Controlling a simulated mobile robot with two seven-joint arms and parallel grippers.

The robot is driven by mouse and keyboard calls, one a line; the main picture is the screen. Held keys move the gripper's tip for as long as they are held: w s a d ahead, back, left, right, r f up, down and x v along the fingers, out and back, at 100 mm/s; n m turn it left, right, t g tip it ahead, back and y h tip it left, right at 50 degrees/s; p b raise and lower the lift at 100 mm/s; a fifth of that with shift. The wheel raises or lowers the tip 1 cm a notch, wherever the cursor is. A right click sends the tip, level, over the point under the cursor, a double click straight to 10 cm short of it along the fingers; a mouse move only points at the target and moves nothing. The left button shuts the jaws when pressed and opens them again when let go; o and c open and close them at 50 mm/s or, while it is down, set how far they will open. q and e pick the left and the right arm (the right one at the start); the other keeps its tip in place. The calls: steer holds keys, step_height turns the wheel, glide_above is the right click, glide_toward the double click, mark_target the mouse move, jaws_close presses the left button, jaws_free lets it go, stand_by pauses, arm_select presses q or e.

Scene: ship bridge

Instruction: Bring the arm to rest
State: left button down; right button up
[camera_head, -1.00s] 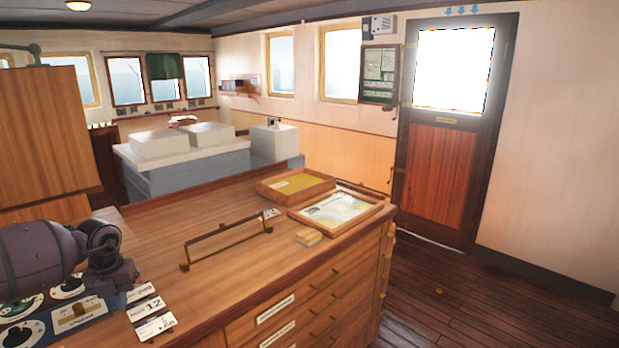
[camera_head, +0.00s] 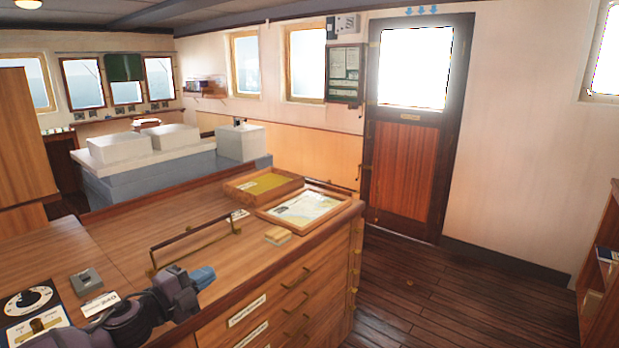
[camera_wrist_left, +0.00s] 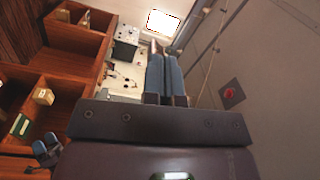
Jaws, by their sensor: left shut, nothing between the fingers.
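My left arm comes in from the lower left of the head view, over the near edge of the wooden chart counter. Its gripper (camera_head: 203,277), with blue fingertips, points to the right beside the counter's front. In the left wrist view the two blue fingers (camera_wrist_left: 166,76) lie side by side, shut, with nothing between them.
The wooden counter (camera_head: 110,258) has a handrail (camera_head: 190,240), a framed chart (camera_head: 305,208) and a control panel (camera_head: 35,305). Wooden shelves (camera_head: 603,270) stand at the right edge. The dark plank floor (camera_head: 460,300) is clear.

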arm_select(q)
steer(key=s+a+f+n+g+y, duration=0.1)
steer(key=s+a+f+n+y, duration=0.1)
steer(key=s+f+n+y, duration=0.2)
steer(key=s+a+f+n+g+y+b, duration=0.1)
steer(key=s+f+n+y, duration=0.2)
steer(key=s+f+n, duration=0.7)
steer(key=s+a+f+n+g+y, duration=0.1)
steer(key=s+f+n+y, duration=0.3)
steer(key=s+f+n, duration=0.4)
steer(key=s+a+f, duration=0.1)
steer(key=s+f, duration=0.5)
steer(key=s, duration=0.3)
steer(key=shift+a+f+y, duration=0.3)
steer(key=shift+a, duration=0.05)
